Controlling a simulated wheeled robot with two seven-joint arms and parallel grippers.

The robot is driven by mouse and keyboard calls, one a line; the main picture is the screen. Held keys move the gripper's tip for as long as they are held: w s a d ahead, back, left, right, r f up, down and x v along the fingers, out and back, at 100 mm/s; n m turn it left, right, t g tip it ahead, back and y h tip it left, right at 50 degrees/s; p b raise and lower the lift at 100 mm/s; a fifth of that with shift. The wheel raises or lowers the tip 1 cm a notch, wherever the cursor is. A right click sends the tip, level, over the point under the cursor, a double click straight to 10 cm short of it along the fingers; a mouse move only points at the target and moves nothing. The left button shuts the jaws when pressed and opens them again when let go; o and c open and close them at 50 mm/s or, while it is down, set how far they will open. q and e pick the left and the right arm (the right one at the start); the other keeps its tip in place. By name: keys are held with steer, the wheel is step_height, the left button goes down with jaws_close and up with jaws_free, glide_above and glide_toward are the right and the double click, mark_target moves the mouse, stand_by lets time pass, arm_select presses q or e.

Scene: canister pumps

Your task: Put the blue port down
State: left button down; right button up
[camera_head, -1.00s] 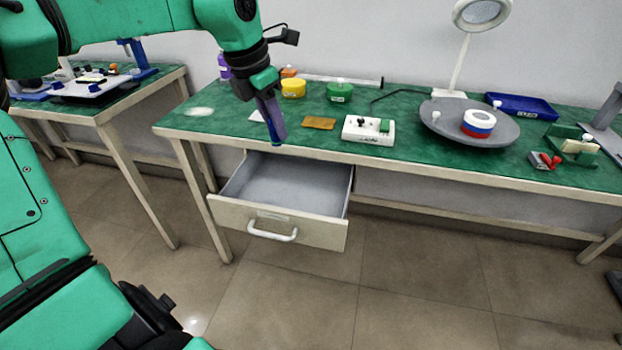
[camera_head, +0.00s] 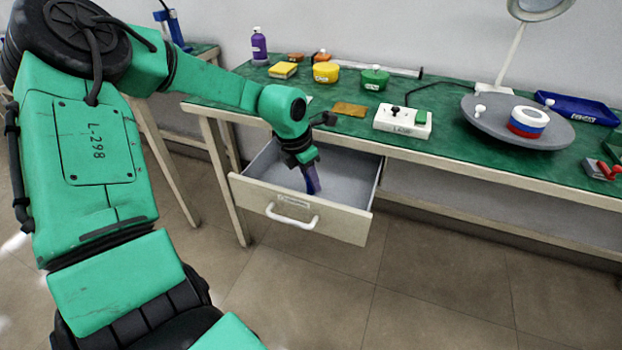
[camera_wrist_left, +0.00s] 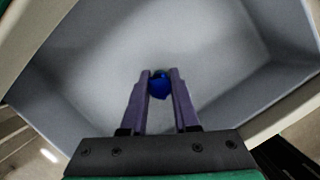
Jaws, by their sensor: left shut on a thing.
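My left gripper (camera_head: 312,186) reaches down into the open drawer (camera_head: 345,222) under the green-topped table. In the left wrist view the left gripper (camera_wrist_left: 159,80) has its purple fingers shut on the small blue port (camera_wrist_left: 159,86). The blue port sits between the fingertips, with the grey drawer floor (camera_wrist_left: 150,40) behind it. I cannot tell whether the port touches the floor. In the head view the port is too small or hidden to make out. My right gripper is not in view.
The drawer's front panel, with a white handle (camera_head: 292,218), stands close in front of the gripper. On the tabletop are a white switch box (camera_head: 402,122), a yellow round container (camera_head: 326,72), a green one (camera_head: 375,78) and a grey turntable (camera_head: 555,136). The drawer floor around the port looks clear.

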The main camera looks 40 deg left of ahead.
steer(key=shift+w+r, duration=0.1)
arm_select(q)
steer(key=c, duration=1)
jaws_free()
steer(key=o, duration=0.3)
steer(key=shift+o, duration=0.2)
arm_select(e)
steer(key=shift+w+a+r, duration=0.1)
arm_select(q)
steer(key=shift+r, duration=0.1)
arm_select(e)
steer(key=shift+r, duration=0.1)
arm_select(q)
steer(key=shift+r, duration=0.35)
steer(key=p+v, duration=0.2)
steer(key=v, duration=0.9)
steer(key=shift+s+r, duration=0.15)
steer(key=shift+s, duration=0.05)
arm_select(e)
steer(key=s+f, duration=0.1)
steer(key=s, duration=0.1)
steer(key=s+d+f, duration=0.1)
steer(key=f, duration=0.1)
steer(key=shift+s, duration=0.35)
